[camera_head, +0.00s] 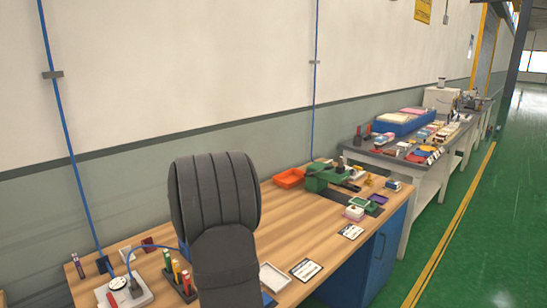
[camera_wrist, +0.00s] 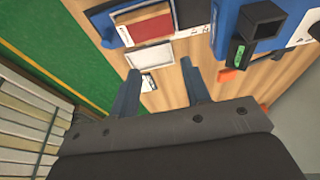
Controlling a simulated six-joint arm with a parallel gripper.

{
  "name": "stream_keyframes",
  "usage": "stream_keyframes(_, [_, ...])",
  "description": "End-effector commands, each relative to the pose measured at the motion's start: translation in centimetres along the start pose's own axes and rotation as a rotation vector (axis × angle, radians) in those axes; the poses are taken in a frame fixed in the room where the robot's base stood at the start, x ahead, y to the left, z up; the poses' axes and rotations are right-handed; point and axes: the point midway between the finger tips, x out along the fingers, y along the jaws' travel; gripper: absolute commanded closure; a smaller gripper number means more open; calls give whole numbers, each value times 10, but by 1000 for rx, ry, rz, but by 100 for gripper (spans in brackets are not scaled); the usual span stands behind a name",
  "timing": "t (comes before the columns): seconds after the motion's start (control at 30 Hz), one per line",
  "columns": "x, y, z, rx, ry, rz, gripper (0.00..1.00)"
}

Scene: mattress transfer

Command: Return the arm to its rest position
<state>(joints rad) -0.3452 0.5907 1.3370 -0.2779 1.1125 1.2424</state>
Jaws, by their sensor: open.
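My arm's dark grey ribbed cover rises in front of the wooden workbench (camera_head: 150,255) in the head view and hides part of its top. My gripper's fingertips are not visible there. In the wrist view my gripper (camera_wrist: 162,80) has its two dark blue-grey fingers spread apart, with nothing between them. The bench top (camera_wrist: 172,80) lies beyond the fingers. A white-framed flat piece (camera_wrist: 150,55) lies beyond the gap between the fingertips. I cannot tell how high the fingers are above the bench.
An orange tray (camera_head: 289,178) and a green vise-like tool (camera_head: 322,181) stand at the bench's back. A white tray (camera_head: 275,277) and several small holders lie in front. Another loaded table (camera_head: 425,168) stands beyond. Green floor (camera_head: 480,240) is open at right.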

Motion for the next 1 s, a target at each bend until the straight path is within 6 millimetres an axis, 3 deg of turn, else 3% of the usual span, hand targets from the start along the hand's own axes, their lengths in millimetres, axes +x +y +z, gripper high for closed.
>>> stream_keyframes(0.7, [-72, -36, -101, 2, -2, -5, 57])
stream_keyframes(1.0, [-47, -81, -61, -5, -4, -1, 57])
